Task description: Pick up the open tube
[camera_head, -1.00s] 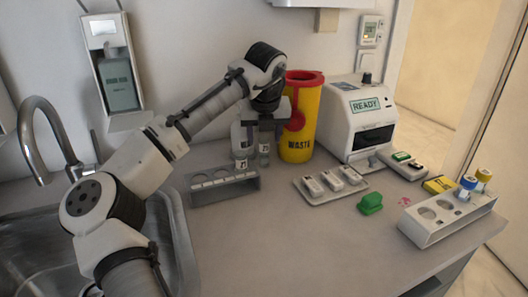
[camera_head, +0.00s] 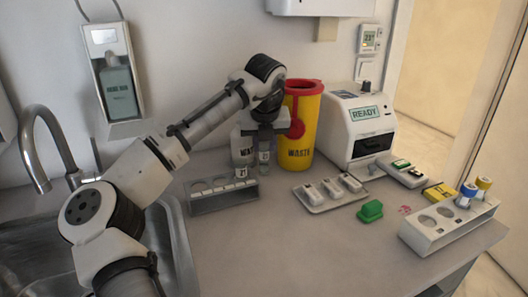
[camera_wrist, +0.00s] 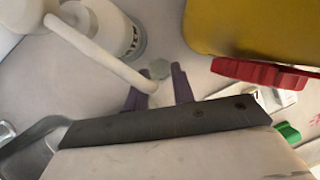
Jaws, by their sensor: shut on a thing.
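My gripper (camera_head: 264,148) is shut on a small clear open tube (camera_head: 264,157) with a pale label, in front of the yellow waste bin. The tube looks upright. In the wrist view, the purple fingers of my gripper (camera_wrist: 159,88) close on both sides of the pale tube (camera_wrist: 160,97), which is partly hidden by the dark gripper body. I cannot tell whether the tube touches the counter.
A white bottle (camera_wrist: 122,38) stands close beside my gripper. The yellow waste bin (camera_head: 299,130) is just right. A grey rack (camera_head: 225,198) stands front left; another rack (camera_head: 447,233) holds blue- and yellow-capped tubes. A tray (camera_head: 333,200) and green clip (camera_head: 370,211) lie between.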

